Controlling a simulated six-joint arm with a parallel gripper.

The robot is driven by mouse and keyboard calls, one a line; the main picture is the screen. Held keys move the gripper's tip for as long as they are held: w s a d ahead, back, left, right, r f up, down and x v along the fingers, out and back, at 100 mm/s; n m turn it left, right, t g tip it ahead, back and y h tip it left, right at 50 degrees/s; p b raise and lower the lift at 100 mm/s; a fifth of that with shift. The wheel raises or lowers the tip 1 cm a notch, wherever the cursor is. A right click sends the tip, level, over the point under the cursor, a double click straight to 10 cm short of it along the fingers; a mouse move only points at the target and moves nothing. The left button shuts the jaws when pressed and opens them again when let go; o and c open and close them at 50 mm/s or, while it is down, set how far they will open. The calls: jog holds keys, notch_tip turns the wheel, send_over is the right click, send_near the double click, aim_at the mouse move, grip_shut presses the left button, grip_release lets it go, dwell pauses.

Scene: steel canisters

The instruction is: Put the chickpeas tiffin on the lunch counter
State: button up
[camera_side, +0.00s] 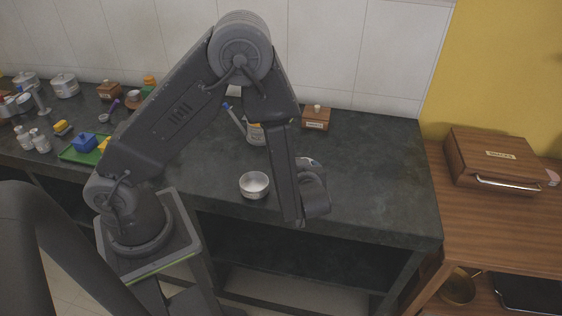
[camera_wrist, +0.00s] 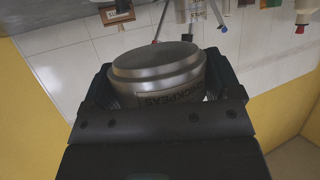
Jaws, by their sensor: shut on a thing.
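In the side view my forearm and wrist hide most of the gripper and tiffin, above the right part of the dark counter (camera_side: 380,190). A wooden table (camera_side: 500,235) stands to the right of it. I cannot tell which surface is the lunch counter.
A small wooden box (camera_side: 316,120) stands at the back. A wooden case (camera_side: 495,160) with a metal handle lies on the wooden table. Several jars and pots crowd the far left. The counter's right end is clear.

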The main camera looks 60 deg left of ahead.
jog(key=shift+f, duration=3.35)
jog(key=shift+f, duration=0.15)
jog(key=o, duration=0.8)
